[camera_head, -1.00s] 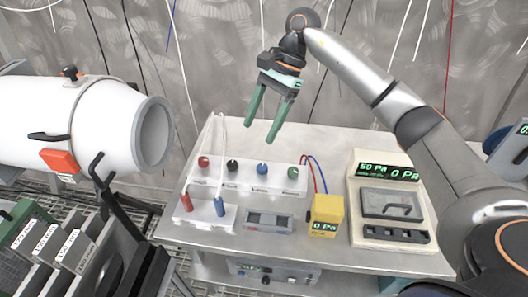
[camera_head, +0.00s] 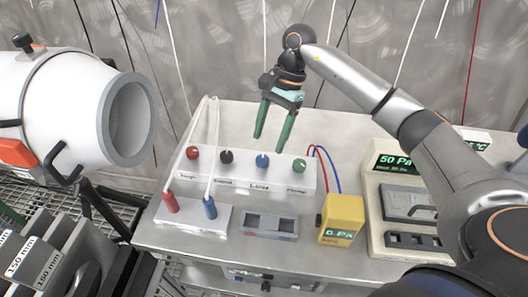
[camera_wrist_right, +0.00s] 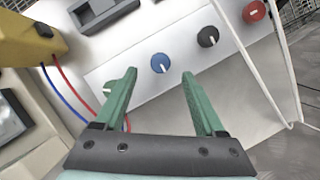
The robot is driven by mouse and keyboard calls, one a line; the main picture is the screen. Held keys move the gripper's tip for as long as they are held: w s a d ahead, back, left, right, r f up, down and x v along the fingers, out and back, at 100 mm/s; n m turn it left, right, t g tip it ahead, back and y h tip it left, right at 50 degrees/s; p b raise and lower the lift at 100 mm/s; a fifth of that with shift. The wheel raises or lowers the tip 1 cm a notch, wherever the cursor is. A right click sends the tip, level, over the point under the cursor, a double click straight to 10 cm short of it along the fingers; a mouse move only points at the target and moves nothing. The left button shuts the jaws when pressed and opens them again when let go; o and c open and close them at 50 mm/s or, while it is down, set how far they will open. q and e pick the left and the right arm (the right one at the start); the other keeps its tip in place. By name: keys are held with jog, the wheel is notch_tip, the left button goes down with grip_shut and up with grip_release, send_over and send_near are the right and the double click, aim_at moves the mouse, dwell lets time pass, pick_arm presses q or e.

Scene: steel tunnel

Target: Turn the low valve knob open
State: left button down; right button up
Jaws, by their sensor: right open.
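A white valve box (camera_head: 235,175) on the steel table carries a row of knobs: red (camera_head: 193,153), black (camera_head: 226,156), blue (camera_head: 262,161) and green (camera_head: 299,165). My right gripper (camera_head: 269,141) is open and empty, fingers pointing down just above and apparently behind the blue knob. In the right wrist view, the blue knob (camera_wrist_right: 160,63) with its white pointer lies between the open fingers (camera_wrist_right: 158,80), apparently apart from them. My left gripper is not in view.
A yellow gauge (camera_head: 341,218) with red and blue wires stands right of the box. A cream pressure display unit (camera_head: 375,215) is further right.

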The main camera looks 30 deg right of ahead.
aim_at(263, 159)
jog(key=shift+x, duration=2.65)
grip_shut()
